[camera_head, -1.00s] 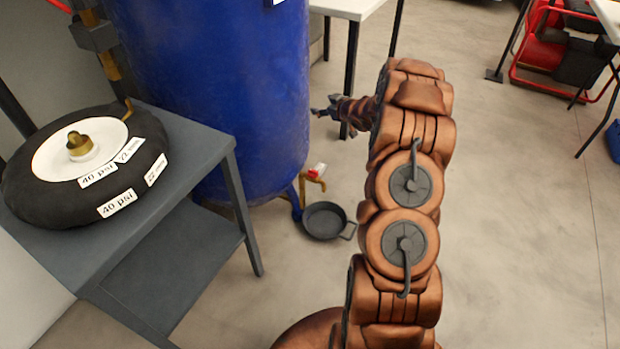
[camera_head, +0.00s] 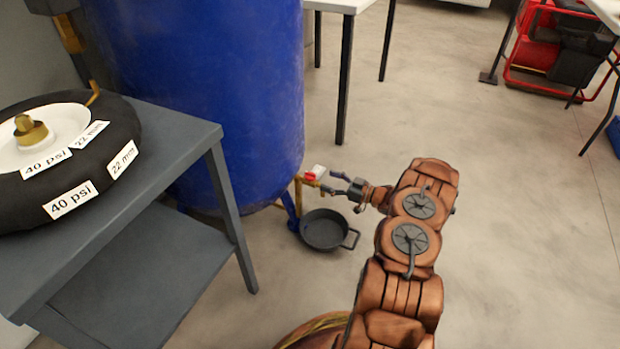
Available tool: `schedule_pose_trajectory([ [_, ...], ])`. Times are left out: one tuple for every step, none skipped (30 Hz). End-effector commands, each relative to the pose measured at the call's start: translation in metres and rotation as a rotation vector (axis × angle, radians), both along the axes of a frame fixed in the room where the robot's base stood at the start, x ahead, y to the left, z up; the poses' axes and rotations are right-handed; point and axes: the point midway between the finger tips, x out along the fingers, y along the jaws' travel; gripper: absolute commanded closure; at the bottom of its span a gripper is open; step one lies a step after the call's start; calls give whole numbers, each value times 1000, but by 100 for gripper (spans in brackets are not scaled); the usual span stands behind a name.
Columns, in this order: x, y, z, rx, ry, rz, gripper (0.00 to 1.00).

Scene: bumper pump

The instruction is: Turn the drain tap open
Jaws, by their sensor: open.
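The drain tap is a small red handle (camera_head: 315,173) with a pale top on a brass pipe (camera_head: 298,192) at the foot of the blue tank (camera_head: 205,90). My gripper (camera_head: 334,182) is open, just right of the red handle and at about its height in the picture. Its fingers point left toward the handle. They look very close to it, but I cannot tell whether they touch. A dark round pan (camera_head: 325,230) with a side handle stands on the floor below the tap.
A grey table (camera_head: 175,140) with a lower shelf (camera_head: 150,270) and a labelled wheel (camera_head: 60,165) stands at the left. A white-topped table (camera_head: 343,5) is behind. Red equipment (camera_head: 545,50) is at the back right. The floor right of my arm is clear.

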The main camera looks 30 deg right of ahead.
Motion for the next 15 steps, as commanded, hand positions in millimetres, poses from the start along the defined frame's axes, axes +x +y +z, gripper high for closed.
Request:
schedule_pose_trajectory([
  [3, 4, -2, 2, -1, 5, 32],
  [5, 6, -2, 2, -1, 7, 32],
  [9, 9, -2, 1, 0, 8, 32],
  [13, 11, -2, 1, 0, 9, 32],
  [16, 14, -3, 1, 1, 9, 32],
  [22, 17, -3, 2, 1, 8, 32],
  [25, 20, -4, 1, 2, 9, 32],
  [29, 22, -4, 1, 2, 9, 32],
  [34, 25, -4, 1, 2, 8, 32],
  [38, 27, -4, 1, 2, 7, 32],
  [42, 29, -4, 1, 2, 8, 32],
  [46, 32, -4, 0, 1, 8, 32],
  [49, 33, -3, 1, 1, 7, 32],
  [52, 34, -3, 1, 1, 5, 32],
  [55, 36, -3, 0, 0, 5, 32],
])
